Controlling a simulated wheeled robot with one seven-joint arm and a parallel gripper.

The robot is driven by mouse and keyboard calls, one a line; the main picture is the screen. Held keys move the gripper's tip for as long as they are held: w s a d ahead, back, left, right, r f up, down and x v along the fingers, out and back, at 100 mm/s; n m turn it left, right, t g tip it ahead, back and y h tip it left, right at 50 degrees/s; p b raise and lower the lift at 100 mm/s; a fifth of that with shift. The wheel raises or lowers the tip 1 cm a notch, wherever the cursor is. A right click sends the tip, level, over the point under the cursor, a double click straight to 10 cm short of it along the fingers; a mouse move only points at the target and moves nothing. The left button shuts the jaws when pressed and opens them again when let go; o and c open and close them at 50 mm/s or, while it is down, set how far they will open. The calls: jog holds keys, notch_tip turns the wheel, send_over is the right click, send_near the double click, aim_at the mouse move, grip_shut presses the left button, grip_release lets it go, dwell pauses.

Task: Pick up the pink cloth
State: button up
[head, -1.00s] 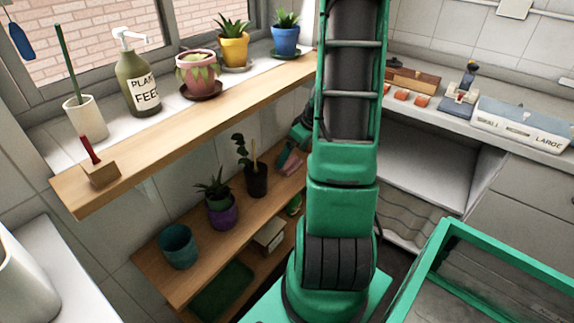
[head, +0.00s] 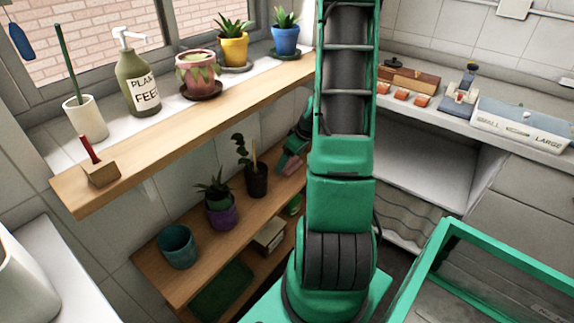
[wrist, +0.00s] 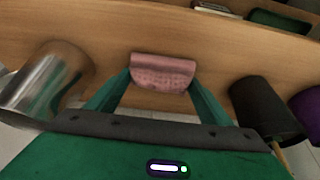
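The pink cloth (wrist: 162,72) lies folded on the wooden shelf in the wrist view, between the tips of my two green fingers. My gripper (wrist: 162,82) is open, with one finger at each side of the cloth. I cannot tell whether the fingertips touch it. In the head view, a small pink part of the cloth (head: 291,167) shows at the far end of the lower shelf, beside my green gripper (head: 287,160). My arm hides much of that area.
A metal cup (wrist: 45,82) stands left of my gripper and a dark pot (wrist: 262,108) stands right. The lower shelf (head: 222,242) also holds plants and a teal pot (head: 177,246). The wooden upper ledge (head: 215,120) overhangs it.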

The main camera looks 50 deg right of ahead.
jog(key=shift+r, duration=0.1)
jog(key=shift+c, duration=0.4)
notch_tip(320, 180, up, 10)
jog(key=shift+f, duration=0.1)
jog(key=o, duration=0.4)
jog(key=shift+c, duration=1.2)
